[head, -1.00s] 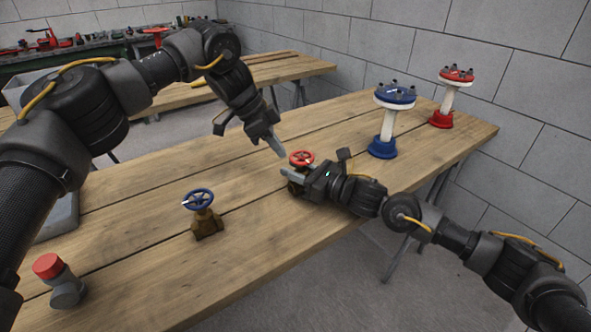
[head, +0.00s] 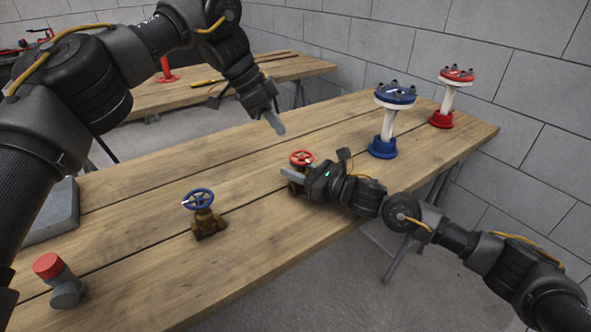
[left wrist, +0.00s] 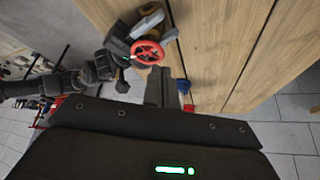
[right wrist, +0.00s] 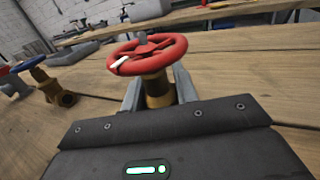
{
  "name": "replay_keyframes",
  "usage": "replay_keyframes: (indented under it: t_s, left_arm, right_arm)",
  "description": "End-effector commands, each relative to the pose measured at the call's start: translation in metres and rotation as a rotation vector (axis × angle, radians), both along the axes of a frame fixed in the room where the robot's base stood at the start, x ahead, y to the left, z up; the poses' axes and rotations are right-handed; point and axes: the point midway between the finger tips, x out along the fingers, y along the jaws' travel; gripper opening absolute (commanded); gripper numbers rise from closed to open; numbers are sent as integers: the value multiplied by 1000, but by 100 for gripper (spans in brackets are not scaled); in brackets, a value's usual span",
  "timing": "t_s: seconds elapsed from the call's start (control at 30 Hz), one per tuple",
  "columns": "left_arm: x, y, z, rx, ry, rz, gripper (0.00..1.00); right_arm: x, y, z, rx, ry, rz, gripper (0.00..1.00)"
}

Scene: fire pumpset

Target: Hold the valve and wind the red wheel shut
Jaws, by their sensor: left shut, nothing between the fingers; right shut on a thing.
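The valve with the red wheel (head: 301,158) stands on the wooden bench; the wheel also shows in the left wrist view (left wrist: 147,52) and the right wrist view (right wrist: 147,52). My right gripper (head: 292,178) is shut on the brass valve body (right wrist: 158,90) just below the wheel. A white mark sits on the wheel's rim, at the left in the right wrist view. My left gripper (head: 276,124) is shut and empty, raised above the bench, up and to the left of the wheel and apart from it. Much of the valve body is hidden by the right gripper in the head view.
A brass valve with a blue wheel (head: 198,199) stands to the left on the bench. A grey pipe piece with a red cap (head: 56,280) is at the near left. Blue (head: 388,120) and red (head: 447,98) flanged stands are at the right end. The bench middle is clear.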

Motion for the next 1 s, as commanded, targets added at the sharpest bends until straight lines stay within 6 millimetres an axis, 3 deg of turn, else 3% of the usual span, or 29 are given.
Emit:
replay_keyframes:
  t_s: [0.2, 0.3, 0.47, 0.6, 0.67, 1.0]
  left_arm:
    - [10, 26, 35, 93, -136, -19, 0]
    - [11, 29, 42, 121, -200, -45, 0]
    - [-7, 22, 27, 97, -169, -61, 0]
    - [-30, 7, 7, 48, -71, -59, 0]
    - [-37, -1, 5, 22, -39, -50, 0]
    - [-39, -7, 4, -1, 6, 0, 0]
  right_arm:
    - [0, 0, 0, 0, 0, -1, 0]
    - [0, 0, 0, 0, 0, -1, 0]
    - [0, 0, 0, 0, 0, -1, 0]
    - [0, 0, 0, 0, 0, -1, 0]
    - [0, 0, 0, 0, 0, -1, 0]
    - [0, 0, 0, 0, 0, -1, 0]
